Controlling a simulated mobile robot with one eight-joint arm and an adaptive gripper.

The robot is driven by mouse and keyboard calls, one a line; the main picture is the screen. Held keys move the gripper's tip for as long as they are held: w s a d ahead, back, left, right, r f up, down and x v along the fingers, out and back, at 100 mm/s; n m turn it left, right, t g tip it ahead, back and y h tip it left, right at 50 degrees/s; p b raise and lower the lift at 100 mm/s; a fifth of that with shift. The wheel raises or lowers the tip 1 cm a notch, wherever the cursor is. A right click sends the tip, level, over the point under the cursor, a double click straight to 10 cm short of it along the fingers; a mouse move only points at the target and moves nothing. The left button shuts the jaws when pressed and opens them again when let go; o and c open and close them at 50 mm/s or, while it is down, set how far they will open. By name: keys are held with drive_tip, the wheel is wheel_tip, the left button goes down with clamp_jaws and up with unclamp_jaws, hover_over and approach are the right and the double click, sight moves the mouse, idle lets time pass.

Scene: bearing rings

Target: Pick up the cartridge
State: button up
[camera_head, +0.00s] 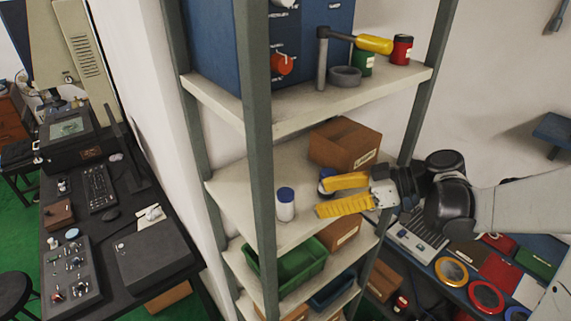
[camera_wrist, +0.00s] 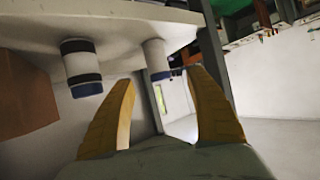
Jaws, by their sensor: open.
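A white cartridge with a blue cap (camera_head: 286,204) stands upright on the middle shelf near its front left. In the wrist view, where the shelf appears upside down, this cartridge (camera_wrist: 153,54) shows ahead of the gap between the fingers. A second blue-capped cylinder (camera_head: 326,174) stands farther back, partly hidden behind the upper yellow finger. It shows left of the fingers in the wrist view (camera_wrist: 81,62), with a dark band and a blue cap. My gripper (camera_head: 320,197) is open and empty, reaching in from the right and pointing at the front cartridge, apart from it.
A cardboard box (camera_head: 345,144) stands at the back of the middle shelf (camera_head: 237,187). A grey shelf post (camera_head: 259,160) rises left of the front cartridge. The upper shelf (camera_head: 300,103) holds a hammer (camera_head: 350,42) and cans. A green bin (camera_head: 290,266) is below.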

sight(285, 200)
drive_tip(key=shift+w+r+n+y, duration=0.35)
drive_tip(key=shift+n+y, duration=0.05)
drive_tip(key=shift+n, duration=0.2)
drive_tip(key=x, duration=0.5)
drive_tip(key=shift+a+p, duration=0.1)
drive_tip(key=shift+p, duration=0.2)
drive_tip(key=p+x, duration=0.1)
drive_tip(key=x, duration=0.4)
drive_tip(key=shift+w+f, duration=0.15)
drive_tip(key=shift+f, duration=0.15)
drive_tip(key=c, duration=1.3)
